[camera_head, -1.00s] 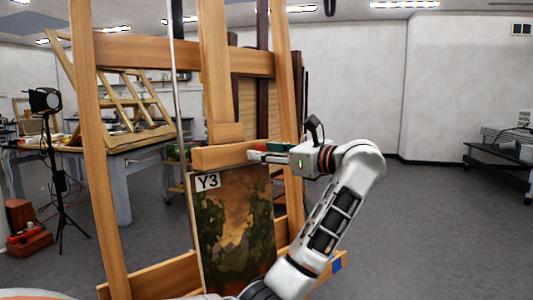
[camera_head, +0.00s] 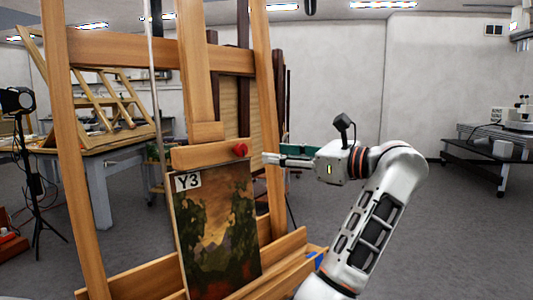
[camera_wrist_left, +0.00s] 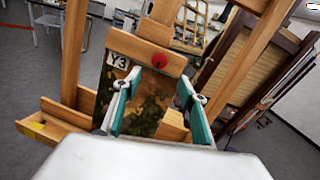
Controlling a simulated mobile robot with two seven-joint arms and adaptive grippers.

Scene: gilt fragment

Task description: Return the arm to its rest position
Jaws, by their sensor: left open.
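My left gripper (camera_head: 276,154) is open and empty, to the right of the wooden easel, with its fingers pointing left. In the left wrist view its two teal-backed fingers (camera_wrist_left: 159,80) stand apart, and the easel shows beyond and between them. A red knob (camera_head: 240,150) sits on the easel's upper clamp block (camera_head: 205,157); it also shows in the wrist view (camera_wrist_left: 159,60). The fingers are apart from the knob. The painting labelled Y3 (camera_head: 215,235) stands upright on the easel under the clamp block. My right gripper is not in view.
The easel's right post (camera_head: 268,110) and lower ledge (camera_head: 290,250) are close to my left arm. A lamp on a tripod (camera_head: 18,115) and a workbench (camera_head: 100,165) stand at left. A table with instruments (camera_head: 495,150) stands at far right. Open floor lies right of the arm.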

